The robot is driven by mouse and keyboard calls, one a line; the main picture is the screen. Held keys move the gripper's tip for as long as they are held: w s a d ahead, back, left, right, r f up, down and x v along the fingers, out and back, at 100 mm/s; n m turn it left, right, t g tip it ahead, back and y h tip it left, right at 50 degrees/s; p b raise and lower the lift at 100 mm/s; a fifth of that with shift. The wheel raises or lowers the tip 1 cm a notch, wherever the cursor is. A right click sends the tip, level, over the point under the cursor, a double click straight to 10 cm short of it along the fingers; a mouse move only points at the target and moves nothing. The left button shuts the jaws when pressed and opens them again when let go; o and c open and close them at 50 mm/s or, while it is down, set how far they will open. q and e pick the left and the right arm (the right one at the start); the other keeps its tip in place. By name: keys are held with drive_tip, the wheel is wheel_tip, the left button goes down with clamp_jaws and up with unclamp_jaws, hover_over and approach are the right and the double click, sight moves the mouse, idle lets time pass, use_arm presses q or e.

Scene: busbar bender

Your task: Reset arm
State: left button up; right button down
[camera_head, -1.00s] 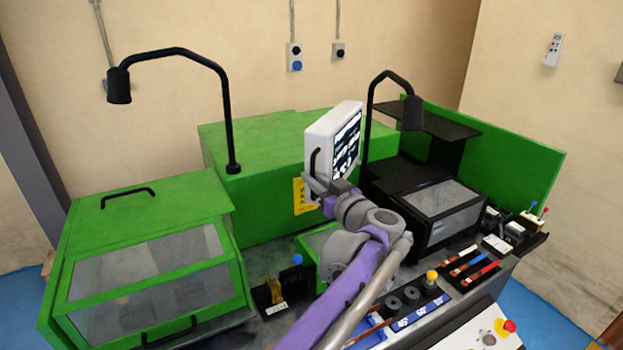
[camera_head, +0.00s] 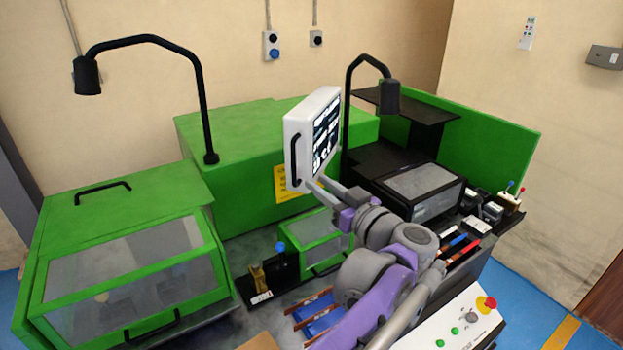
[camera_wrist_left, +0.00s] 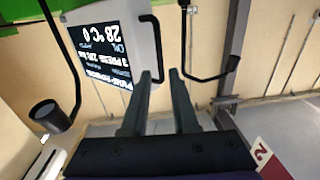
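My left gripper (camera_head: 318,183) is raised over the green bending machine, just below and in front of the white monitor (camera_head: 297,155). The monitor, with a dark screen of white text and a black handle, also shows upside down in the left wrist view (camera_wrist_left: 100,52). I cannot tell whether the fingertips touch anything; they look clear. My right gripper is not in view.
A green box with a clear window (camera_head: 125,275) stands at left. Black lamps (camera_head: 88,76) and (camera_head: 387,97) rise beside the monitor. A black machine housing (camera_head: 425,190) stands right of my arm. A control panel with a red button (camera_head: 487,304) is at lower right.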

use_arm(q)
drive_tip(key=shift+s, duration=0.1)
wheel_tip(320, 180, up, 4)
drive_tip(key=w+a+m+t+h+p, duration=0.1)
drive_tip(key=w+m+t+h, duration=0.15)
drive_tip(key=t+h, duration=0.25)
drive_tip(key=s+a+f+m+g+h+p, duration=0.1)
drive_tip(key=s+a+f+g, duration=0.3)
drive_tip(key=s+f, duration=0.6)
drive_tip(key=s+a+f+m+g+h+p, duration=0.1)
drive_tip(key=s+a+f+m+g+h, duration=0.1)
drive_tip(key=s+f, duration=0.8)
drive_tip(key=s+a+f+m+g+h+p, duration=0.1)
drive_tip(key=s+a+f+m+g+h, duration=0.1)
drive_tip(key=s+a+f+g, duration=0.5)
drive_tip(key=s+f+h, duration=0.1)
drive_tip(key=s+f, duration=0.2)
drive_tip(key=s, duration=0.1)
drive_tip(key=shift+s+a+f+h, duration=0.2)
drive_tip(key=shift+s+f+h, duration=0.1)
drive_tip(key=shift+h, duration=0.1)
drive_tip(key=shift+w+m, duration=0.1)
drive_tip(key=shift+m, duration=0.15)
